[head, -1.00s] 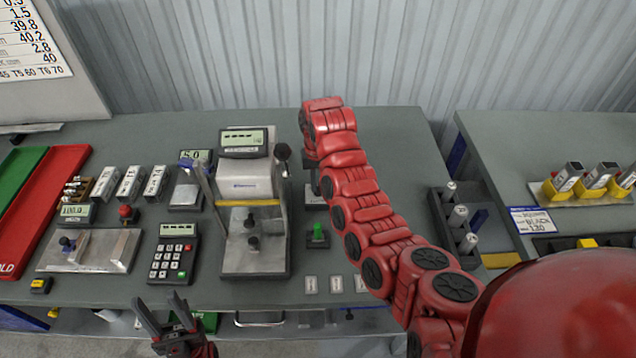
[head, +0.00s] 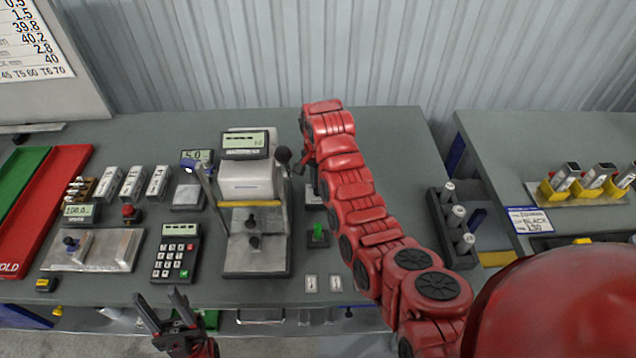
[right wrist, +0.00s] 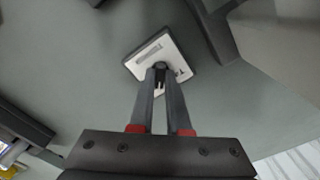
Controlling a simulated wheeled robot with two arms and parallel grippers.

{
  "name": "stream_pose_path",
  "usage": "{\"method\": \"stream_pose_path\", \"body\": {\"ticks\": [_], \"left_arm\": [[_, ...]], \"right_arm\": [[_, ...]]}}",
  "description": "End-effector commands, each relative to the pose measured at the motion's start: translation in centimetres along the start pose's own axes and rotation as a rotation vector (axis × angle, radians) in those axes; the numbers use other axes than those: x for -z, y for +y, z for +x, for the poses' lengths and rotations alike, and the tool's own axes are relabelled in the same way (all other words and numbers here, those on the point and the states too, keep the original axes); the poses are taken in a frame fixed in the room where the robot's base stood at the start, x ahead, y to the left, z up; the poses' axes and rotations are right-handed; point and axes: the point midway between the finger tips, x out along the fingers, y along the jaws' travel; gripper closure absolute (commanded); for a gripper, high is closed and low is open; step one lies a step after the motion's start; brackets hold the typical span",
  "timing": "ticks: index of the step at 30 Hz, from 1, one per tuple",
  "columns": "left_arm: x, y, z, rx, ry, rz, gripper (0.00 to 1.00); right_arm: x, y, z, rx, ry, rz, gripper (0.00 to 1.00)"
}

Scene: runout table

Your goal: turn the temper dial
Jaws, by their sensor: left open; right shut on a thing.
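The temper dial (right wrist: 182,51) shows in the right wrist view as a square dark-edged plate with a pale face, printed marks and a small black knob (right wrist: 160,65). My right gripper (right wrist: 160,72) is shut on the knob, its fingers hiding most of it. In the head view a pale plate (head: 315,204), apparently the dial's, shows beside the grey machine; my red right arm covers part of it and most of the right gripper. My left gripper (head: 160,300) is open and empty in front of the bench's near edge.
The grey machine (head: 253,185) with a display and lever stands left of my right arm. A green switch (head: 318,235) is in front of the dial. A calculator (head: 176,252) and a metal fixture (head: 95,250) lie further left. The back right of the bench is clear.

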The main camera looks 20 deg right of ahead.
Motion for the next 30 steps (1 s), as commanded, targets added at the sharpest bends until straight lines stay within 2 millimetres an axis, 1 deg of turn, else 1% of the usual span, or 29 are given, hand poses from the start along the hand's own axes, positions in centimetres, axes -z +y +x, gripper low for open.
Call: {"method": "stream_pose_path", "body": {"ticks": [9,22,23,24,27,30], "left_arm": [[0.02,-0.01,0.07,0.000,0.000,0.000,0.50],[0.01,0.00,0.08,0.000,0.000,0.000,0.50],[0.01,0.00,0.08,0.000,0.000,0.000,0.50],[0.02,-0.01,0.08,0.000,0.000,0.000,0.50],[0.01,0.00,0.07,0.000,0.000,0.000,0.50],[0.01,0.00,0.07,0.000,0.000,0.000,0.50]], "right_arm": [[0.08,-0.03,-0.06,0.002,0.002,0.077,1.00],[0.09,-0.03,-0.07,0.002,0.002,0.082,1.00],[0.10,-0.03,-0.07,0.002,0.003,0.082,0.80],[0.09,-0.03,-0.06,0.002,0.002,0.082,0.73],[0.07,-0.02,-0.05,0.001,0.002,0.082,0.55],[0.05,-0.01,-0.03,0.001,0.001,0.082,0.55]]}}
